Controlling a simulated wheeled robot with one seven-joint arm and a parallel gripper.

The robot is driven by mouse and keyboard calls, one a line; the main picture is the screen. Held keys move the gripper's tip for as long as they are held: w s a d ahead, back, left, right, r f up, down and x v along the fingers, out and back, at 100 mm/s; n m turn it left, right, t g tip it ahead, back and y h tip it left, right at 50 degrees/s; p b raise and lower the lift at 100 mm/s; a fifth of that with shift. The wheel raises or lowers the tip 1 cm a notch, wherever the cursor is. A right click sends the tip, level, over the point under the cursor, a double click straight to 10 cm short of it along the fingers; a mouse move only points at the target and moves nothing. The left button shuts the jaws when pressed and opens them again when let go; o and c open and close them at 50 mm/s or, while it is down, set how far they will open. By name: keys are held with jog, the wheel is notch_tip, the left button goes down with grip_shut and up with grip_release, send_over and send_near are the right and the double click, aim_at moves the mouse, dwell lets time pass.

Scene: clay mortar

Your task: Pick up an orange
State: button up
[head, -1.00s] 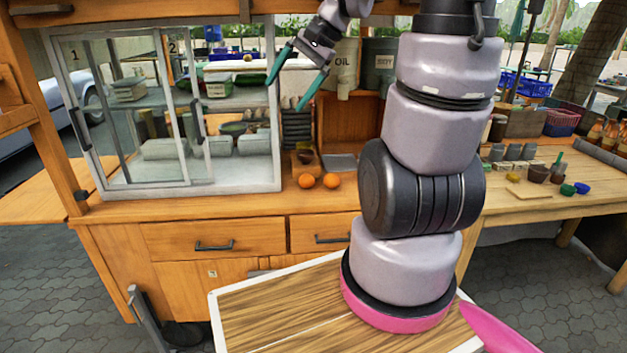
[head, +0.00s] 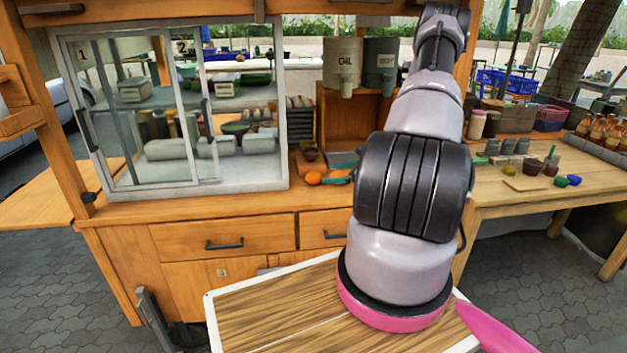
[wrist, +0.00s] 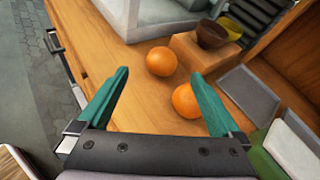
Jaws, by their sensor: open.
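Two oranges lie on the wooden counter. In the wrist view one orange (wrist: 186,101) sits between my open fingers, nearer the right finger, and the other orange (wrist: 161,61) lies farther off, ahead of the fingertips. In the head view one orange (head: 313,178) shows on the counter beside the glass case; the other is hidden behind my gripper and arm. My gripper (wrist: 163,85) is open with teal fingers, low by the counter and empty. Its fingertip also shows in the head view (head: 336,180). I cannot tell whether a finger touches the orange.
A glass case (head: 190,105) stands left of the oranges. A wooden block with a dark bowl (wrist: 211,34) lies behind them, and a grey tray (wrist: 249,92) lies to their right. Oil (head: 342,66) and soy containers stand on a shelf behind.

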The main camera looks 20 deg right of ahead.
aim_at(319, 176)
jog(key=shift+d+f, duration=0.15)
jog(key=shift+f, duration=0.3)
jog(key=shift+w+f, duration=0.15)
jog(key=shift+w, duration=0.2)
jog(key=x, duration=1)
jog(key=shift+d, duration=0.1)
jog(key=shift+c, duration=0.3)
jog(key=c, duration=1.3)
jog(key=shift+c, duration=0.2)
